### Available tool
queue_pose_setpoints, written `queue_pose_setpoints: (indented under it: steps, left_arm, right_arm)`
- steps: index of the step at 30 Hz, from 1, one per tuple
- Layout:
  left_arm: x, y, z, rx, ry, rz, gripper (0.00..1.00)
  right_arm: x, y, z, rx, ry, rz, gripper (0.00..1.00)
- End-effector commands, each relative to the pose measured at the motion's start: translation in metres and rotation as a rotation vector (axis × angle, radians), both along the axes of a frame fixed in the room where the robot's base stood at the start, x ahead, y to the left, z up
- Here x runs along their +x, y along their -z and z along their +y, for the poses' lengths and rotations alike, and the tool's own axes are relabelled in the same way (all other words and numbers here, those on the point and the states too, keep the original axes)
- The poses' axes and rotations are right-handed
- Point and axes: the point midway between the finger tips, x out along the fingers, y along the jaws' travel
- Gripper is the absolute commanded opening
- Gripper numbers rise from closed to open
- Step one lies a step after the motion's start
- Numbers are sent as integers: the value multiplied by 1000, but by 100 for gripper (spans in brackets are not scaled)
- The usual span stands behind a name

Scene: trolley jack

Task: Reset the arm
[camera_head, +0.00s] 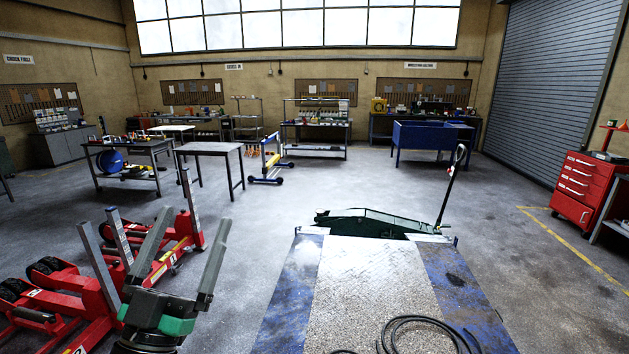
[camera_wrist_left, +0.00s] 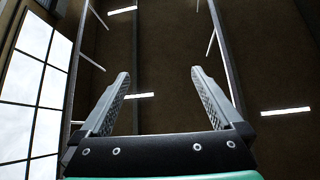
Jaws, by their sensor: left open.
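My left gripper (camera_head: 186,252) is at the lower left of the head view, pointing up, with its two fingers spread apart and nothing between them. In the left wrist view the same gripper (camera_wrist_left: 160,85) is open and empty against the ceiling and a window. A dark green trolley jack (camera_head: 362,222) sits at the far end of the platform, with its black handle (camera_head: 449,190) leaning up to the right. The left gripper is well to the left of the jack and nearer to me. My right gripper shows in neither view.
Red lifting equipment (camera_head: 75,300) stands close behind and left of my left gripper. A blue-edged platform (camera_head: 465,290) with a black hose (camera_head: 405,320) is in front. Tables, a blue bin (camera_head: 432,140) and a red tool cabinet (camera_head: 585,188) stand farther off. Floor right of the platform is clear.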

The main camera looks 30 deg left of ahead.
Motion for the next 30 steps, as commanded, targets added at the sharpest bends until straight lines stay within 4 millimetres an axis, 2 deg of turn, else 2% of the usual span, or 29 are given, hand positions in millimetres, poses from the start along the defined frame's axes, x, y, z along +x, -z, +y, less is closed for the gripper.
queue_pose_setpoints:
  steps: [1,3,5,9,10,12,21,25,30]
  left_arm:
    - [-2,-35,-33,-7,84,-37,100]
    - [-8,-70,-71,-25,187,-68,100]
    - [-17,-96,-102,-43,272,-91,100]
    - [-53,-152,-164,-89,468,-143,100]
    - [-50,-174,-161,-92,461,-133,100]
    - [-47,-202,-158,-91,451,-125,100]
    - [-46,-322,-157,-89,447,-123,100]
    - [-45,-348,-157,-90,447,-122,100]
    - [-45,-351,-157,-89,447,-121,100]
  right_arm:
    - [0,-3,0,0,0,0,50]
    - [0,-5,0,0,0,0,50]
    - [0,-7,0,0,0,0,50]
    - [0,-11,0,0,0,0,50]
    - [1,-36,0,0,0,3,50]
    - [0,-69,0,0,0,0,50]
    - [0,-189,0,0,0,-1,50]
    - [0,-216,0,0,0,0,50]
    - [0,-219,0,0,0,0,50]
